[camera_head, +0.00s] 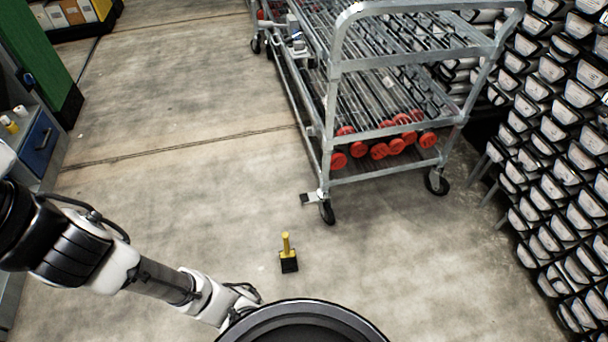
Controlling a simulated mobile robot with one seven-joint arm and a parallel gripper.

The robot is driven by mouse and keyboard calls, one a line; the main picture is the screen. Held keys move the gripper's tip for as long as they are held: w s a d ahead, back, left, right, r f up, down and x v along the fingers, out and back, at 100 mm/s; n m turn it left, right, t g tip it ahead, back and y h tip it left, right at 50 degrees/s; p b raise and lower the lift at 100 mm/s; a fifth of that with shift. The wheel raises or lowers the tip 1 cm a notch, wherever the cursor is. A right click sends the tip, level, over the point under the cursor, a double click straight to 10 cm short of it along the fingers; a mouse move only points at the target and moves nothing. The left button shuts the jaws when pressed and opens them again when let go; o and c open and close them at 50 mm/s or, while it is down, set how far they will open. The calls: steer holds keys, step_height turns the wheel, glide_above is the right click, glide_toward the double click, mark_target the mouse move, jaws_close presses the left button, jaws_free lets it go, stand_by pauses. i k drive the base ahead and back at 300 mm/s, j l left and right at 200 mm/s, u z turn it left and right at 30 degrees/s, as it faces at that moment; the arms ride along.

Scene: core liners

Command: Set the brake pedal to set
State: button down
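The grey metal cart (333,120) stands on the floor at the upper middle right. A small flat pedal (307,199) sticks out to the left beside the front left caster (327,211), at the foot of the cart's corner post. I take it to be the brake pedal; it is too small to tell whether it is up or down. My arm reaches in from the left edge to the bottom middle. Its end is hidden behind the round dark part of my body, so my gripper is not seen.
A yellow post on a black base (288,262) stands on the floor in front of the cart. Red-ended rods (380,151) lie on the cart's lower shelf. A rack of core liners (560,150) fills the right side. The floor left of the cart is clear.

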mark_target(307, 198)
steer(key=i+l, duration=0.1)
steer(key=i, duration=0.6)
steer(key=i+l+u, duration=0.1)
steer(key=i, duration=0.6)
